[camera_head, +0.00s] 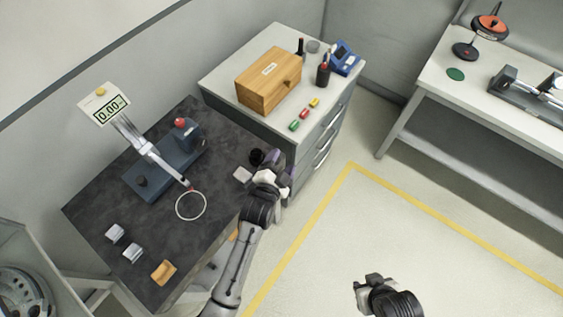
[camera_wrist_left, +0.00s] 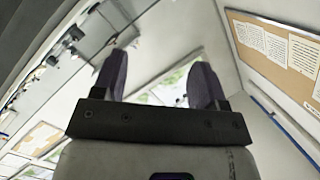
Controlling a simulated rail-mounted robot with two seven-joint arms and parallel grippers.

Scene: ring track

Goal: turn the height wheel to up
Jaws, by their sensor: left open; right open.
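A blue measuring instrument (camera_head: 165,172) stands on the dark table, with a display reading 0.00 (camera_head: 104,106) on a raised post. A silver arm (camera_head: 146,149) carries a thin white ring (camera_head: 178,208) at its end. A red knob (camera_head: 180,122) tops the instrument's block and a black knob (camera_head: 141,181) sits on its base; I cannot tell which part is the height wheel. My left gripper (camera_head: 276,163) is at the table's right edge, apart from the instrument. In the left wrist view its fingers (camera_wrist_left: 160,76) are apart and empty. My right gripper (camera_head: 371,280) is open over the floor.
Small metal blocks (camera_head: 132,253) and an orange block (camera_head: 163,272) lie at the table's front. A black round item (camera_head: 257,156) and pale block (camera_head: 242,174) are close to my left gripper. A cabinet with a wooden box (camera_head: 268,80) stands behind; another bench (camera_head: 490,125) is right.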

